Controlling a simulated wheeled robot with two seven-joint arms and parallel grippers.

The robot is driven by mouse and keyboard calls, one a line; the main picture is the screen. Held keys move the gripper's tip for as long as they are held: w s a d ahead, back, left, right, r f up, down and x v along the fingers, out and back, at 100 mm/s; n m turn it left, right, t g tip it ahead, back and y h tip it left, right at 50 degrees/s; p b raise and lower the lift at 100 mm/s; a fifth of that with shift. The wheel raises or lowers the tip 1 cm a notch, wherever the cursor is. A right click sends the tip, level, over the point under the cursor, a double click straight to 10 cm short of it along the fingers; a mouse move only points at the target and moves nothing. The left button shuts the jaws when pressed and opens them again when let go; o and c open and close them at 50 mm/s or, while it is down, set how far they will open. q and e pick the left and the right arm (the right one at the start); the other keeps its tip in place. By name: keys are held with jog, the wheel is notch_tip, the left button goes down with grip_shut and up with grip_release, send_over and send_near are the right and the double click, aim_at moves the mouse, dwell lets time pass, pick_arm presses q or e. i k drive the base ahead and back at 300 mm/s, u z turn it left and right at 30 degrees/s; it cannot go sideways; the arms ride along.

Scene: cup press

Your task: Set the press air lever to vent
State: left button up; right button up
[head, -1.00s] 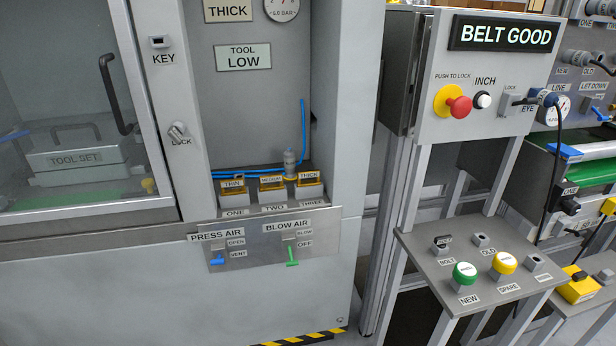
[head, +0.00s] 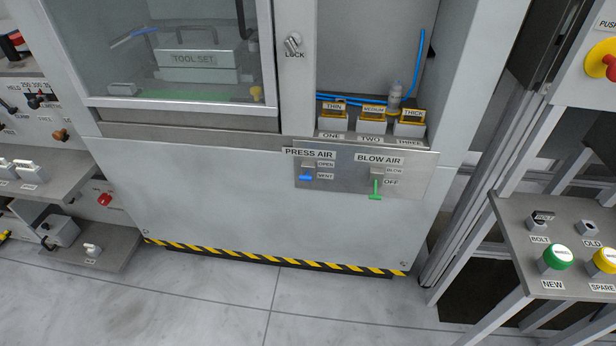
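The press air lever (head: 306,178) has a blue handle on a small grey mount, on the metal plate (head: 335,185) low on the press front. The OPEN label (head: 326,164) is just above that. To its right on the same plate is the blow air lever (head: 376,188), with a green handle pointing down beside the OFF label (head: 391,182). Neither of my grippers shows in the head view.
Above the plate are bins marked THIN, MEDIUM and THICK (head: 373,122). A button shelf (head: 515,212) juts out at the right, and grey shelves (head: 75,178) with controls stand at the left. A yellow-black strip (head: 270,260) edges the press base. The floor in front (head: 230,305) is clear.

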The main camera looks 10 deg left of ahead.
aim_at(306, 178)
jog(key=k, duration=0.5)
jog(key=z, duration=0.95)
jog(key=i, duration=0.75)
jog(key=u, duration=1)
